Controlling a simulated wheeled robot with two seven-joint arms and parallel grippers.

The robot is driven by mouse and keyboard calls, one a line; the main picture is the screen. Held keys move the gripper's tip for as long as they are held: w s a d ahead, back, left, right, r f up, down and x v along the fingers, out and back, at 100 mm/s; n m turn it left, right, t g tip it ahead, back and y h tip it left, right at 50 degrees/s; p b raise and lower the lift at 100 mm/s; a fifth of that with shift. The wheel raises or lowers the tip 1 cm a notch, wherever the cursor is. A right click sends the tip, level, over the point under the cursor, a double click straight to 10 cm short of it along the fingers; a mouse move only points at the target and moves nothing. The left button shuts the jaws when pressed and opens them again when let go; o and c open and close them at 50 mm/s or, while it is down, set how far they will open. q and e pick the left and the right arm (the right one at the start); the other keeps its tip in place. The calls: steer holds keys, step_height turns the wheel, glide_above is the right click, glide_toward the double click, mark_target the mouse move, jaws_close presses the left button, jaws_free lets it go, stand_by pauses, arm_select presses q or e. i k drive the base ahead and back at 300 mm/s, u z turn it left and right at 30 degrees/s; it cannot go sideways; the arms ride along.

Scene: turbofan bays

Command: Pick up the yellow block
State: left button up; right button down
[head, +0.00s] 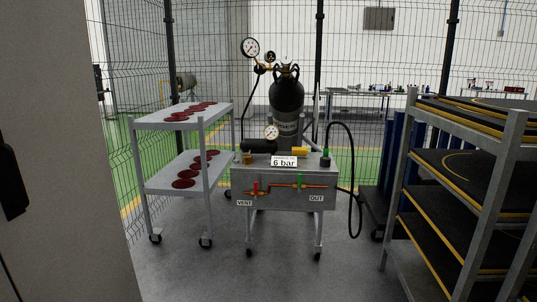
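A small yellow piece (300,151) lies on top of the grey pressure-test cart (285,196), just right of its middle and behind the "6 bar" label. It is the only small yellow block-like thing I see, and it is too small to make out its exact shape. Neither of my grippers is in the head view.
A dark gas cylinder (287,98) with gauges stands behind the cart top. A black hose (353,170) loops at the cart's right. A two-shelf trolley (183,124) with dark red discs is left; a rack (480,154) stands right. Floor (290,278) before the cart is clear.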

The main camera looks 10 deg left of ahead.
mark_target(300, 152)
steer(key=u, duration=0.2)
steer(key=i, duration=2.05)
steer(key=u, duration=0.2)
